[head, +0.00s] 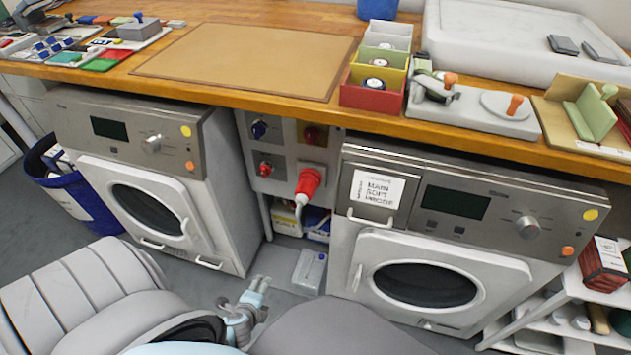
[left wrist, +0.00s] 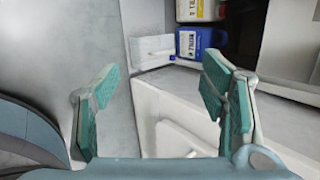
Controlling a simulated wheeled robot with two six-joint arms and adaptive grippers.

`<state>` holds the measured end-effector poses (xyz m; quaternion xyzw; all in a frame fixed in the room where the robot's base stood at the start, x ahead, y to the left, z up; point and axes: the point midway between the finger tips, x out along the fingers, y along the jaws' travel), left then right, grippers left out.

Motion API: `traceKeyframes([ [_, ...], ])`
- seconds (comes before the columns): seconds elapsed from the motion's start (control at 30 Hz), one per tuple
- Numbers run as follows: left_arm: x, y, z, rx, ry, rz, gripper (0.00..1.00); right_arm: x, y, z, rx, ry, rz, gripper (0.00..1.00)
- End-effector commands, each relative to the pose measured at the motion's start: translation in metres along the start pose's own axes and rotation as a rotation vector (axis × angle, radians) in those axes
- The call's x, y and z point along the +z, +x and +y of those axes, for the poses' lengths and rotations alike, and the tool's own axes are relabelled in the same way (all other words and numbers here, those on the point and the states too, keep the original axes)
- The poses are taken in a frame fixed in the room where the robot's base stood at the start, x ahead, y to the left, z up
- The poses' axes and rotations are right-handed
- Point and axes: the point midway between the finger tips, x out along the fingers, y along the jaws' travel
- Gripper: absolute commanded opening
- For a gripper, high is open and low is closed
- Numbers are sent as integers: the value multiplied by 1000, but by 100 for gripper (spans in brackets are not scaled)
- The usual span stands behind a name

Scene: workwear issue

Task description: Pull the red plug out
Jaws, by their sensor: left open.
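The red plug (head: 309,181) sits in the grey socket panel (head: 283,158) between the two washing machines, with a pale cable hanging down from it. My left gripper (head: 260,284) is low in front of the left machine, below and to the left of the plug and apart from it. In the left wrist view the left gripper (left wrist: 160,82) is open, with nothing between its green-padded fingers. The plug does not show in that view. My right gripper is in neither view.
The left machine (head: 228,200) and right machine (head: 340,255) flank the panel. Below it stand bottles, including a blue one (left wrist: 197,42), and a grey box (head: 309,270) on the floor. The wooden counter (head: 230,97) overhangs above. A blue bin (head: 92,205) stands at left.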

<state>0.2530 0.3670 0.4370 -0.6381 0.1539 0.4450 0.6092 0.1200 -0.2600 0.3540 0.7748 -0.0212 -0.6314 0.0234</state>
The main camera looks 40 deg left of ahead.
Motion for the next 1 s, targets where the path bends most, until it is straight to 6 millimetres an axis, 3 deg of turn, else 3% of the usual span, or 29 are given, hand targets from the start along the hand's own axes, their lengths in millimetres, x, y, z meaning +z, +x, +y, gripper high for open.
traceKeyframes([
  [0.03,-7,42,-21,-153,225,-24,66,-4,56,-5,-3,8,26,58],
  [0.1,-13,48,-84,-377,562,-117,66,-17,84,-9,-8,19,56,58],
  [0.2,-26,29,-152,-625,912,-295,66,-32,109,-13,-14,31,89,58],
  [0.3,-34,5,-189,-760,1096,-433,66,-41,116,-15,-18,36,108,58],
  [0.47,-38,-1,-218,-805,1155,-489,66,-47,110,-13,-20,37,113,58],
  [0.8,-43,60,-286,-801,1150,-485,66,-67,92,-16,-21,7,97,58],
  [1.0,-44,79,-310,-799,1149,-483,66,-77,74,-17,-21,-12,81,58],
])
